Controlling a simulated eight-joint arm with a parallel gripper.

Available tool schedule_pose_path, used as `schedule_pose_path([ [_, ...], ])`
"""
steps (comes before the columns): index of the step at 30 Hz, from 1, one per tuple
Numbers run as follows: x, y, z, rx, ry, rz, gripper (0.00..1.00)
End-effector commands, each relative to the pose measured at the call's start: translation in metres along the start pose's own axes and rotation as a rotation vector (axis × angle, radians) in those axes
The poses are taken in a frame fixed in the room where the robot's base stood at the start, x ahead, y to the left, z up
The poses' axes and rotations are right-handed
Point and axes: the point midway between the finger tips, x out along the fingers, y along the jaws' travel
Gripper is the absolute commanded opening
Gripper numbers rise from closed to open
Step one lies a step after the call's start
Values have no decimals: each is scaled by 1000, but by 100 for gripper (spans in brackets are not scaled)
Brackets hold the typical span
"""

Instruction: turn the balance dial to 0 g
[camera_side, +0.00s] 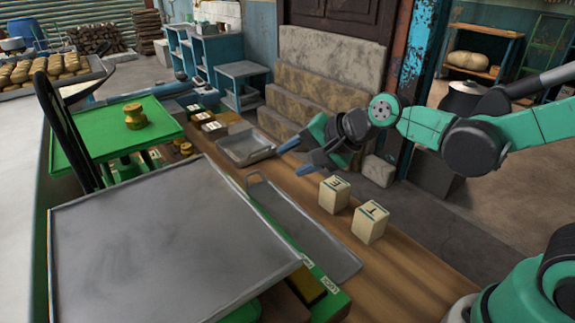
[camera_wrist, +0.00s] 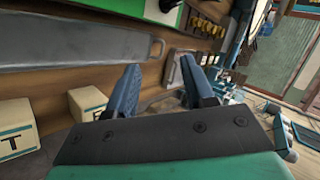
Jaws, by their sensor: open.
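The green balance (camera_side: 330,290) stands at the front of the bench, mostly hidden under a large grey pan (camera_side: 170,240). Its other plate, a green platform (camera_side: 95,135), carries a stack of brass weights (camera_side: 134,116) at the left. I cannot make out the dial in either view. My gripper (camera_side: 293,158) is open and empty above the bench's right edge, well to the right of the green platform. Its two blue fingers (camera_wrist: 159,68) are spread apart in the wrist view, with nothing between them.
Two cream blocks (camera_side: 334,194) (camera_side: 370,222) stand on the wooden bench below my gripper. A long grey tray (camera_side: 300,230) lies beside them, and a shallow metal tray (camera_side: 246,146) sits behind. Small boxes (camera_side: 203,117) line the back. Stone steps (camera_side: 320,95) rise beyond the bench.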

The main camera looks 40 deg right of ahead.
Motion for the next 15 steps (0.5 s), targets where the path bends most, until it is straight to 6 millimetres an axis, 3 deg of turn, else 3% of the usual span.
schedule_pose_path([
  [4, 42, -17, 6, 524, -84, -105, 47],
  [9, 82, -21, 15, 1110, -220, -172, 47],
  [15, 106, -15, 23, 1508, -334, -184, 47],
])
